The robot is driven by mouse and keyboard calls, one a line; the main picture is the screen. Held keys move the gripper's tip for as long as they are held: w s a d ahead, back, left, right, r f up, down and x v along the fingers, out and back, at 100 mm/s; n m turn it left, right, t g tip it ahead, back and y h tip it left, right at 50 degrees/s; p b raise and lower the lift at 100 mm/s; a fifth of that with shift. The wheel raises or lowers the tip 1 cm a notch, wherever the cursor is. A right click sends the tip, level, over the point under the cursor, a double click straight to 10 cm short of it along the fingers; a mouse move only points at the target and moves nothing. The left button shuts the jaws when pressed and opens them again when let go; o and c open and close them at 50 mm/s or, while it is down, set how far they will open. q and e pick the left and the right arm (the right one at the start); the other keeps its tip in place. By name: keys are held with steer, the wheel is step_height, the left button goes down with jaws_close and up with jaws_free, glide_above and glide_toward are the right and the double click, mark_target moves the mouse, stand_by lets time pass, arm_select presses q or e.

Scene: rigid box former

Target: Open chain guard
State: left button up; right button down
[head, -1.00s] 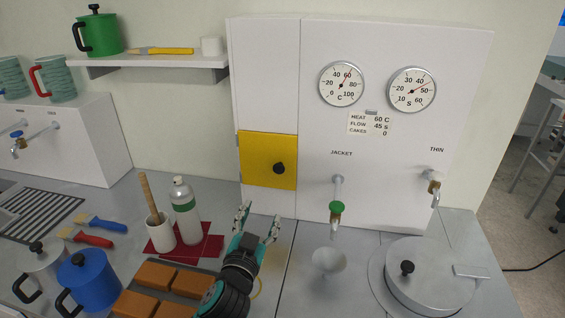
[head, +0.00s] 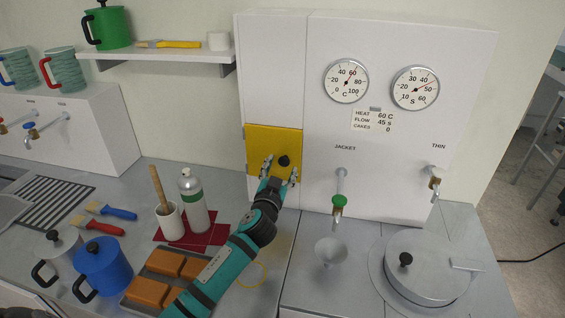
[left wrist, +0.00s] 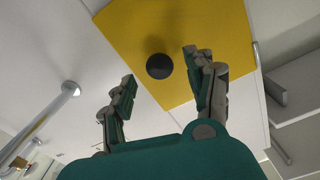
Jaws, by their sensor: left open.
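The chain guard is a yellow square panel (head: 262,140) low on the left part of the white cabinet, and it looks closed. A round black knob (head: 284,161) sticks out of its right side. In the left wrist view the yellow panel (left wrist: 208,42) fills the top middle, with the black knob (left wrist: 159,66) between and beyond the fingertips. My left gripper (head: 279,169) is open and empty, its two fingers on either side of the knob in the head view. No contact with the knob shows. My right gripper is not in view.
A green-handled jacket tap (head: 338,201) and a funnel (head: 330,252) are to the right. A spray bottle (head: 194,200), a white cup with a wooden handle (head: 170,222) and orange blocks (head: 165,262) stand left of my arm. A shelf (head: 150,53) is at upper left.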

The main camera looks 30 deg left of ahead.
arm_select(q)
steer(key=shift+x, duration=0.9)
steer(key=shift+w, duration=0.2)
jaws_close()
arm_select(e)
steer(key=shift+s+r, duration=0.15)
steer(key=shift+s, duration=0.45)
